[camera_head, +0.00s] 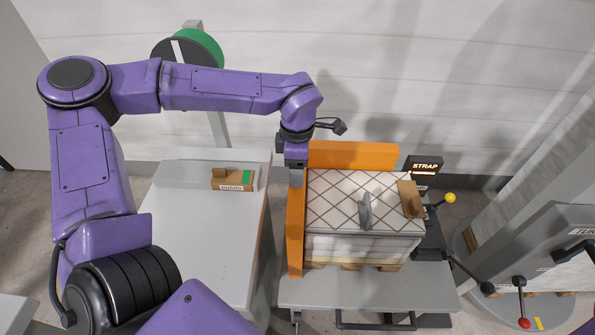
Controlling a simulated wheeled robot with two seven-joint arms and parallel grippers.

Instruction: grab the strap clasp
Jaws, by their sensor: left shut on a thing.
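My left gripper (296,180) points down at the left edge of the stack, by the corner of the orange guards. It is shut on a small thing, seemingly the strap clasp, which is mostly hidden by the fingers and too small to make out. A white stack with a dark diamond pattern (335,188) sits between the guards on the grey bench. A grey upright piece (365,212) stands on the stack's top, apart from the gripper. My right gripper is not in view.
Orange guards (350,154) stand behind and left of the stack. A brown piece (410,198) lies at its right edge, near a STRAP sign (425,166) and a yellow-knobbed lever (450,198). The left table (200,240) is mostly clear, with a small labelled box (232,180).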

